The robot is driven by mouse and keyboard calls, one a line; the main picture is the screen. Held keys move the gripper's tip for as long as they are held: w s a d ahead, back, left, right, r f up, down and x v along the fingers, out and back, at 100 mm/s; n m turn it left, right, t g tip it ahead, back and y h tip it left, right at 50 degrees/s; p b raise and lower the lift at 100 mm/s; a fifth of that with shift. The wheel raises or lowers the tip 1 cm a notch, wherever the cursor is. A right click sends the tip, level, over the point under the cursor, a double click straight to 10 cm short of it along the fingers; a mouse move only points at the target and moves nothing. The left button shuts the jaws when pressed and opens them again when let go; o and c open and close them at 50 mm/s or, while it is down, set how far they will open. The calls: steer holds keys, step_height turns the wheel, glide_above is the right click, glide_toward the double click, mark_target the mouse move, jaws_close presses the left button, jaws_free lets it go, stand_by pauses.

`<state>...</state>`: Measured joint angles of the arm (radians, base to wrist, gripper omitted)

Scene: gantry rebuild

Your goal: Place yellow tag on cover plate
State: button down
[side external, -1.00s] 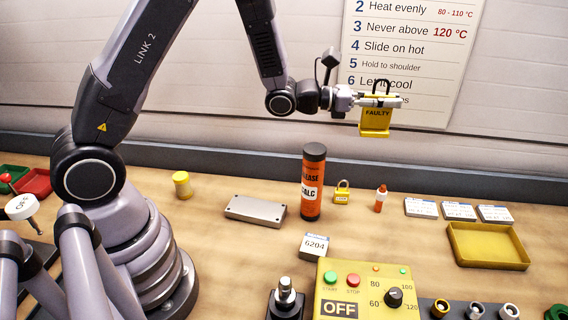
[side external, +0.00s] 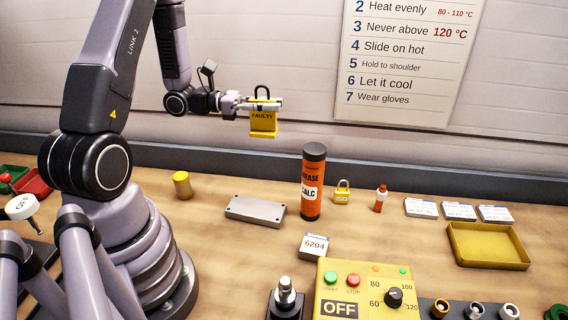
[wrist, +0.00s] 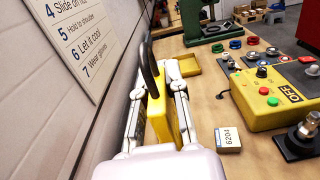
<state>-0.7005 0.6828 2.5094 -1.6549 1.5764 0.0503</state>
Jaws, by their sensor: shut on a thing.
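The yellow tag (side external: 263,123) reads FAULTY and has a dark loop on top. My gripper (side external: 272,104) is shut on it and holds it upright in the air, well above the bench. The tag shows edge-on between the fingers in the wrist view (wrist: 158,118). The cover plate (side external: 256,209) is a flat grey metal plate with small holes near its corners. It lies bare on the bench, below the tag in the side view. I cannot make out the plate in the wrist view.
An orange grease tube (side external: 313,185) stands right beside the plate. The yellow control box (side external: 372,290) is in front. A yellow tray (side external: 488,246) lies at the right.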

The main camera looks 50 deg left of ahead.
glide_above(274, 209)
step_height(274, 209, down, 22)
steer(key=shift+r, duration=0.1)
stand_by(0.4)
steer(key=c, duration=1.1)
jaws_free()
steer(key=shift+f, duration=0.2)
steer(key=shift+c, duration=0.2)
steer(key=shift+r, duration=0.1)
